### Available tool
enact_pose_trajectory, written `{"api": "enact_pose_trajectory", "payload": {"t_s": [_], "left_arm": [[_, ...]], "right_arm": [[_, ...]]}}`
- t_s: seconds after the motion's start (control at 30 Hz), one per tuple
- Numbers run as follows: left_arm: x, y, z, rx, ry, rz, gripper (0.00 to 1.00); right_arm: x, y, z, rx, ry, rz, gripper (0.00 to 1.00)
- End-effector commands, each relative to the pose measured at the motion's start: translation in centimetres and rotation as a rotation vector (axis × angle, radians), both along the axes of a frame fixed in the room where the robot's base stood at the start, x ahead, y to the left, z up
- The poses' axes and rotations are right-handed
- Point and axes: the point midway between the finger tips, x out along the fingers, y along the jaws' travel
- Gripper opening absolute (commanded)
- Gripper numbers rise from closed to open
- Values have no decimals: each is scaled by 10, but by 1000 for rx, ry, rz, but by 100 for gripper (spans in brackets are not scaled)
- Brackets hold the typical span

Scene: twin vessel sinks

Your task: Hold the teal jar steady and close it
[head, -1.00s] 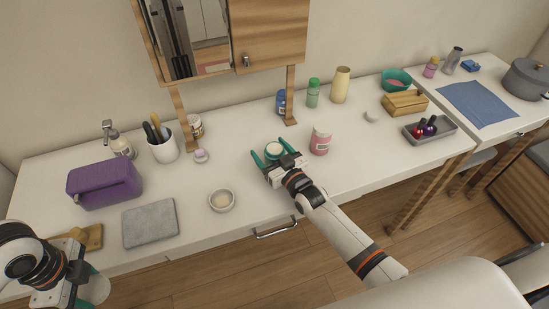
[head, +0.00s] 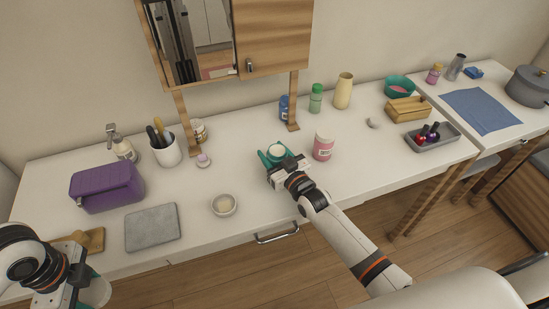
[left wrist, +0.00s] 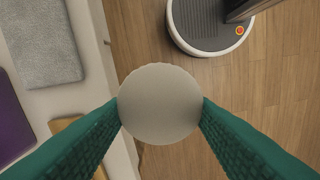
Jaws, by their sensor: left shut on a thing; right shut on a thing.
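The teal jar (head: 277,152) stands on the white counter, left of the pink jar, with its pale round top facing up. My right gripper (head: 276,156) is shut around it, a teal finger on either side. My left gripper (left wrist: 160,108) is shut on a round pale grey disc-like lid (left wrist: 160,103), seen face-on between its teal fingers in the left wrist view. In the head view the left gripper is at the lower left, off the counter's front edge and far from the jar. The lid's sides are hard to make out.
A pink jar (head: 323,147) stands close right of the teal jar. A small white bowl (head: 223,204), a grey mat (head: 151,228) and a purple case (head: 107,187) lie to the left. Blue (head: 284,107) and green (head: 316,98) bottles stand behind. Counter between bowl and jar is clear.

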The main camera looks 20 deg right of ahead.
Motion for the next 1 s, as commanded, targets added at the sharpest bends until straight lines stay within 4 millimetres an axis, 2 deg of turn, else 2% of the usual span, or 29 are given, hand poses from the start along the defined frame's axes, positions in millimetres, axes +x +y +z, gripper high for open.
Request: {"api": "enact_pose_trajectory", "payload": {"t_s": [0.03,0.2,0.4,0.57,0.83,0.87,1.0], "left_arm": [[0,0,1,0,0,0,29],[0,0,2,0,0,0,29],[0,0,2,0,0,0,29],[0,0,2,0,0,0,29],[0,0,2,0,0,0,29],[0,0,2,0,0,0,29],[0,0,2,0,0,0,29]], "right_arm": [[0,0,13,1,-7,1,25],[0,0,48,1,-6,0,25],[0,0,78,-1,-5,0,25],[0,0,86,0,-3,0,25],[0,0,87,0,-2,0,25],[0,0,87,0,-2,0,51],[0,0,86,0,-2,0,28]]}}
